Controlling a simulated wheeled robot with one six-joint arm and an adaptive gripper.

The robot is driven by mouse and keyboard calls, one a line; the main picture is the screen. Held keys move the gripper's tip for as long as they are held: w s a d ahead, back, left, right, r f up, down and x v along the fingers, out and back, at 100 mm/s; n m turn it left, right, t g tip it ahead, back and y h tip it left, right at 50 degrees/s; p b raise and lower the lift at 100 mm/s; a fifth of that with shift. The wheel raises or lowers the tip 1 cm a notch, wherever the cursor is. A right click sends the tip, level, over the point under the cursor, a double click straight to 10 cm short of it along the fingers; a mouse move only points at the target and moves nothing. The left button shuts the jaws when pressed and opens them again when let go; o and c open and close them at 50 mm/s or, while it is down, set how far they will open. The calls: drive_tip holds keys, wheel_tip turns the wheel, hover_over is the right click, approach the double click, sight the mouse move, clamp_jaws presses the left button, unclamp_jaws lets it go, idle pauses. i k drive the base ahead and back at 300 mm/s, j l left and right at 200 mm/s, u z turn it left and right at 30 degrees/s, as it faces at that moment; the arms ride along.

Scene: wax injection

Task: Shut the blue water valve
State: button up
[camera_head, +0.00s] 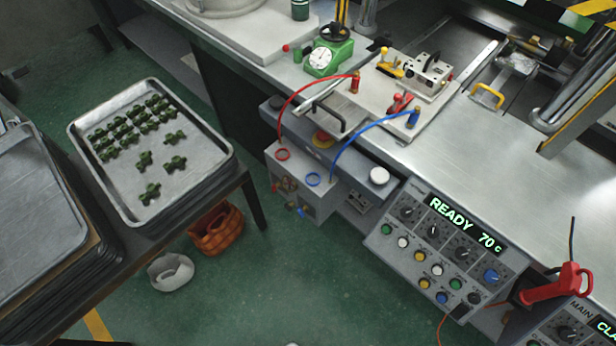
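A small blue valve handle (301,212) sits low on the front of a grey box (318,206) below the bench edge. It is too small to tell clearly whether it stands open or shut. A blue hose (357,133) runs from a blue ring (313,179) on top of the box up to a blue fitting (413,118) on the bench. A red hose (296,101) rises from a red ring (283,155) beside it. A small red handle (275,187) and brass fittings are on the box's left side. My gripper is not in view.
A control panel (392,243) reading READY 70 C juts out right of the box. A metal tray (82,124) of green parts is on a table at left.

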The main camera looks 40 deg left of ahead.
sight(300, 210)
drive_tip(key=u, duration=1.25)
